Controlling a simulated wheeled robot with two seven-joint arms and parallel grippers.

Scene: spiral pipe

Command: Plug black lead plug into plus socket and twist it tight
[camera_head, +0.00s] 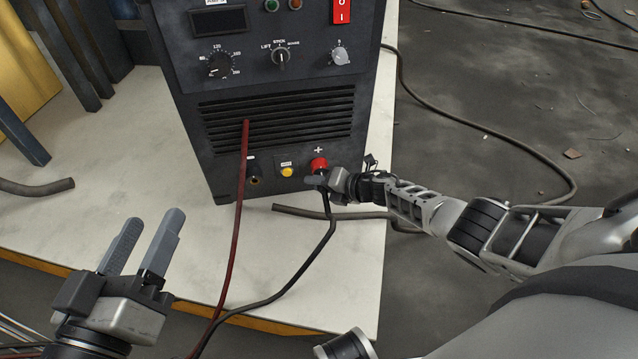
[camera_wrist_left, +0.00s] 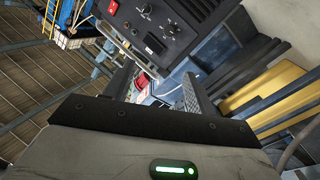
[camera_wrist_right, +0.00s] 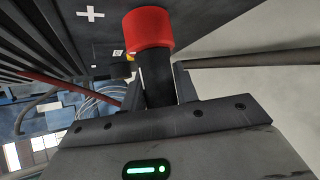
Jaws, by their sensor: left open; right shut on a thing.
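The plus socket (camera_head: 319,164) is a red ring under a white plus mark on the front of the welding machine, low and right. It also shows in the right wrist view (camera_wrist_right: 148,29). My right gripper (camera_head: 318,181) is shut on the black lead plug (camera_wrist_right: 157,78), right in front of the socket. The plug is lined up with the red ring and its tip seems to be inside it; how deep is hidden. The black lead (camera_head: 318,245) hangs from the plug. My left gripper (camera_head: 150,240) is open and empty at the lower left, away from the machine.
The welding machine (camera_head: 225,170) stands on a pale table (camera_head: 60,225). A black socket (camera_head: 254,178) and a yellow button (camera_head: 287,172) sit left of the plus socket. A red cable (camera_head: 239,205) hangs before the vents. A dark hose (camera_head: 300,212) lies on the table below.

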